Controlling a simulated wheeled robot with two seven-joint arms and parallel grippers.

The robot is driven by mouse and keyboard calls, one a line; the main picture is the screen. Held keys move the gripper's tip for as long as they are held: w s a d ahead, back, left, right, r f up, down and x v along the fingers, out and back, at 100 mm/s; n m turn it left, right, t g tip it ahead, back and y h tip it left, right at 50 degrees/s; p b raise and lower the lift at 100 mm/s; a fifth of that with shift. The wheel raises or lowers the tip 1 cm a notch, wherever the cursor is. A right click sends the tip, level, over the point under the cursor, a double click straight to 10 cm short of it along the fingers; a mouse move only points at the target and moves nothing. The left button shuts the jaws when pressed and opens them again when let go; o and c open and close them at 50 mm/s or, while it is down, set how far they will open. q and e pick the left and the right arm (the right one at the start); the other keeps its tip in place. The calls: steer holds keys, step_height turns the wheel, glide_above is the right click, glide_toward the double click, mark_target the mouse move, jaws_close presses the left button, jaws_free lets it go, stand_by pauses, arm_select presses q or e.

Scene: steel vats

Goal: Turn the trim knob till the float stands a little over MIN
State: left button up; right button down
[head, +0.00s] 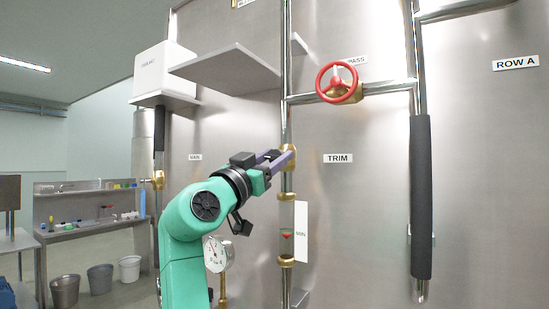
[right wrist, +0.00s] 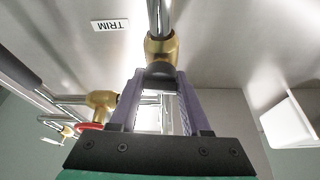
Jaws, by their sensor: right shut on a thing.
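The trim knob (right wrist: 160,71) is a dark round end on a brass fitting (right wrist: 160,47) in the right wrist view. My right gripper (right wrist: 160,80) is shut on it, with one purple finger on each side. In the head view my right gripper (head: 284,159) reaches the brass fitting on the upright pipe, left of the TRIM label (head: 338,158); the knob is hidden there by the fingers. Below, the red float (head: 287,235) shows in the sight glass between two brass collars. It is about level with the MIN mark on the white scale plate (head: 301,215). My left gripper is out of view.
A red handwheel (head: 337,82) sits on a pipe up to the right. A steel shelf (head: 226,67) juts out above my right arm. A dial gauge (head: 215,253) is beside the forearm, and a black-sleeved pipe (head: 421,195) stands at right.

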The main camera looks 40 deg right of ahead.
steer(key=m+g, duration=0.2)
steer(key=m, duration=0.2)
steer(key=shift+r+m+p, duration=0.1)
steer(key=shift+m+p, duration=0.2)
steer(key=shift+m+g, duration=0.5)
steer(key=shift+m, duration=0.1)
steer(key=shift+c, duration=1.9)
jaws_free()
steer(key=shift+a, duration=0.1)
